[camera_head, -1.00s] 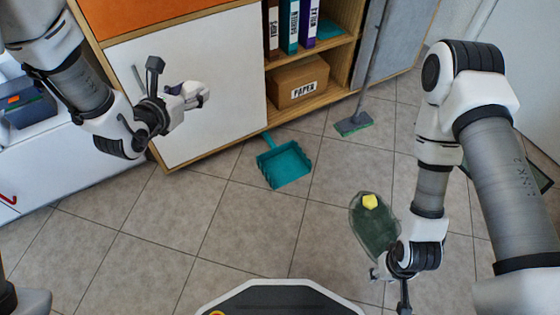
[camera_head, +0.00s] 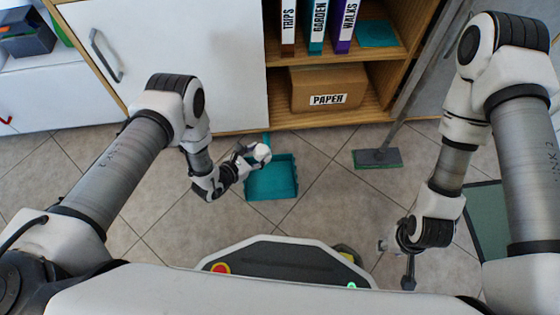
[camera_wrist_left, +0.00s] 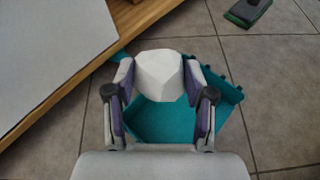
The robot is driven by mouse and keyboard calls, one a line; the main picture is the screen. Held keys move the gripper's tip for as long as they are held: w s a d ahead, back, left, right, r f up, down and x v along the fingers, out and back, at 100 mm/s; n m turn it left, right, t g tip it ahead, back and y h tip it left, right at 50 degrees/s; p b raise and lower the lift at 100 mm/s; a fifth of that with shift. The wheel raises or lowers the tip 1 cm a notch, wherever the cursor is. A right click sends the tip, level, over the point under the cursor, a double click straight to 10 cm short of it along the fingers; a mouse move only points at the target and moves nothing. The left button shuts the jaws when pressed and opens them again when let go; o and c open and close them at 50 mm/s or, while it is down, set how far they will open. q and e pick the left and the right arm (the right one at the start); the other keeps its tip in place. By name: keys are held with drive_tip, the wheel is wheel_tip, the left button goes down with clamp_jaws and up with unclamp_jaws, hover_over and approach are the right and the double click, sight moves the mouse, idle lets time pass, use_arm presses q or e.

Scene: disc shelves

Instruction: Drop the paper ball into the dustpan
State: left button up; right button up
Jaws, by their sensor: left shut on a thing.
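The paper ball (camera_head: 262,153) is white and faceted. My left gripper (camera_head: 257,157) is shut on it. In the left wrist view the ball (camera_wrist_left: 159,76) sits between the two fingers of the gripper (camera_wrist_left: 160,82), with the dustpan (camera_wrist_left: 165,122) below and behind it. The teal dustpan (camera_head: 272,183) lies on the floor in front of the open shelf, and the ball appears over its back left part. The ball's height above the pan is hard to tell. My right gripper (camera_head: 386,246) hangs low at the right, away from both, too small to read.
A white cabinet door (camera_head: 175,60) and an open shelf with a PAPER box (camera_head: 328,88) and binders (camera_head: 316,25) stand behind the dustpan. Tiled floor is clear between dustpan and broom.

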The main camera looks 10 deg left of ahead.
use_arm(q)
drive_tip(key=shift+s+d+f, duration=0.15)
drive_tip(key=shift+d+f, duration=0.15)
drive_tip(key=shift+f, duration=0.25)
drive_tip(key=shift+f+b, duration=0.3)
drive_tip(key=shift+b, duration=0.1)
wheel_tip(320, 180, down, 5)
drive_tip(key=b, duration=0.5)
drive_tip(key=shift+f, duration=0.15)
drive_tip(key=o, duration=0.8)
